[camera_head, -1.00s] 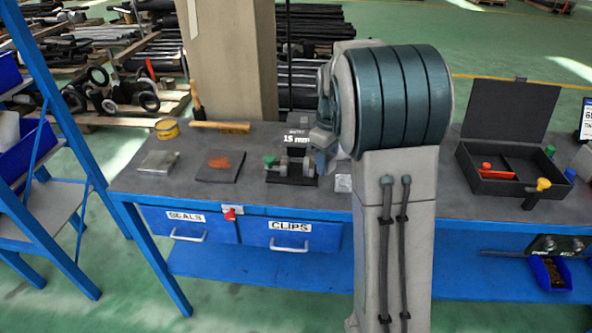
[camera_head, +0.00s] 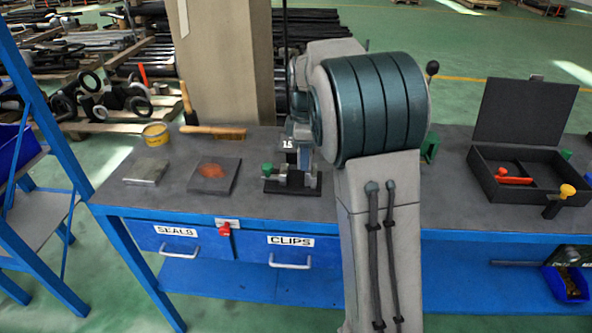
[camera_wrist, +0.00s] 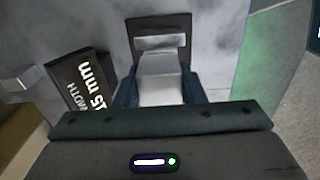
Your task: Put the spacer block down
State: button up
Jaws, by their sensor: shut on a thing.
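A light grey block, which I take to be the spacer block (camera_wrist: 160,82), sits between the two dark blue fingers of my gripper (camera_wrist: 160,92) in the wrist view. My gripper is shut on it. A black sign reading 15 mm (camera_wrist: 80,82) stands to the left of the block.
A dark clamp fixture with a green knob (camera_head: 291,178) stands on the grey bench (camera_head: 125,195). An open black case (camera_head: 480,172) is at right.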

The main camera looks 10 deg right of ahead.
aim_at(296, 180)
jog(key=shift+w+a+f, duration=0.15)
jog(key=shift+a+f, duration=0.15)
jog(key=shift+a, duration=0.25)
jog(key=shift+w+a+f, duration=0.1)
jog(key=shift+a+f, duration=0.2)
jog(key=shift+a, duration=0.2)
jog(key=shift+f, duration=1.95)
jog(key=shift+f, duration=0.1)
jog(key=shift+f, duration=0.15)
jog(key=o, duration=1.1)
